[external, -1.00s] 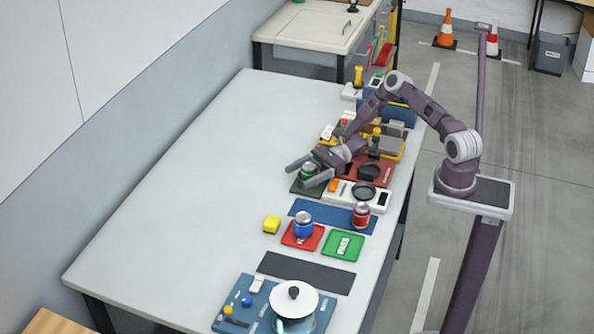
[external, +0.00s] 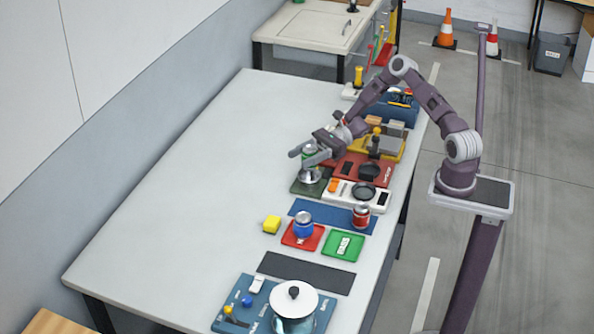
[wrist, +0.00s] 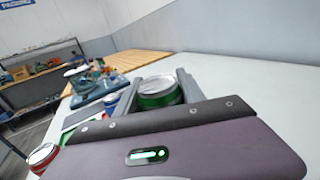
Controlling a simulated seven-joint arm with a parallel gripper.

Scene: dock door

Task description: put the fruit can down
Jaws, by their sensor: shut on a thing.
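My gripper (external: 303,153) is shut on a green can (wrist: 160,95) with a silver lid. In the wrist view the can stands between the two fingers, its lower part hidden by my gripper's housing. In the external view the green can (external: 309,150) is partly covered by the fingers. A small gap seems to lie between can and stand, but the fingers make this hard to tell. No fruit label is readable on the can.
A blue can (external: 303,228) stands on a red tray (external: 290,241), beside a green tray (external: 343,247). A red can (external: 361,215) stands on a blue mat (external: 325,212). A white scale (external: 378,201) is close by. The table's left side (external: 190,190) is clear.

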